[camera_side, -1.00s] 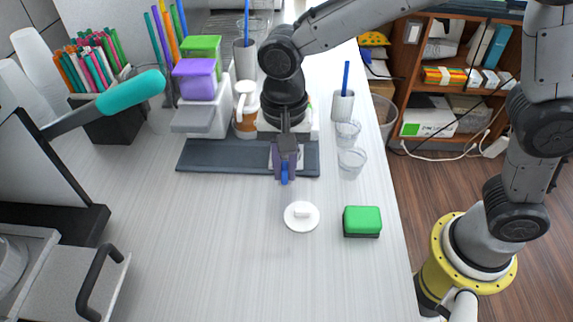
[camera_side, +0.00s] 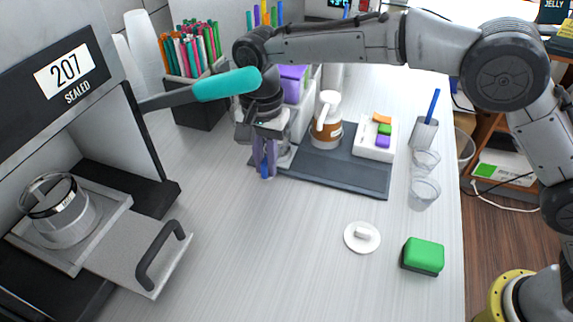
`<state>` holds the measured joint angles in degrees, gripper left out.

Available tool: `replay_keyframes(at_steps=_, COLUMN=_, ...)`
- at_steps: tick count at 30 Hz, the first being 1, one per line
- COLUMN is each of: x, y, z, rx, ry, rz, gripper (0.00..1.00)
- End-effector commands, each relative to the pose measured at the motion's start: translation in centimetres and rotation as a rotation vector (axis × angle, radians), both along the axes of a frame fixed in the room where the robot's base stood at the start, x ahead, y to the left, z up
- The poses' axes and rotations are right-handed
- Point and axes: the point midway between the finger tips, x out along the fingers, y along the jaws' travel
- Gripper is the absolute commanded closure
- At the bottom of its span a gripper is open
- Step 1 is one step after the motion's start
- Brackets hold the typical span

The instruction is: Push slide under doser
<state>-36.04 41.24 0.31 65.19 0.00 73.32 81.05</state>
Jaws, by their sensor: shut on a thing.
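My gripper (camera_side: 265,165) points down at the left end of the dark base (camera_side: 345,178). It is shut on a small blue part, apparently the handle of the pale slide (camera_side: 284,156), which is mostly hidden behind the fingers. The doser (camera_side: 302,112), a pale housing with a purple container (camera_side: 293,82) on top, stands just behind my gripper. I cannot tell how far the slide sits under the doser.
The sealer's teal lever (camera_side: 227,84) reaches close to my wrist. Its display (camera_side: 72,75) reads "207 SEALED", above a pulled-out tray (camera_side: 130,250). A brown-and-white jar (camera_side: 326,120) and button panel (camera_side: 376,140) stand right. A white lid (camera_side: 362,237) and green block (camera_side: 423,255) lie in front.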

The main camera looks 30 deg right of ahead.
Motion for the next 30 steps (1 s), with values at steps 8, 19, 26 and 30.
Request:
replay_keyframes(at_steps=8, x=0.99, y=1.00, z=0.22, rx=0.004, ry=-0.005, rz=0.000, gripper=1.00)
replay_keyframes(at_steps=19, x=1.17, y=1.20, z=0.30, rx=0.009, ry=-0.011, rz=0.000, gripper=0.82)
replay_keyframes(at_steps=26, x=1.10, y=1.11, z=0.22, rx=0.006, ry=-0.008, rz=0.000, gripper=0.54)
replay_keyframes(at_steps=30, x=1.04, y=1.04, z=0.13, rx=0.004, ry=-0.005, rz=0.000, gripper=0.54)
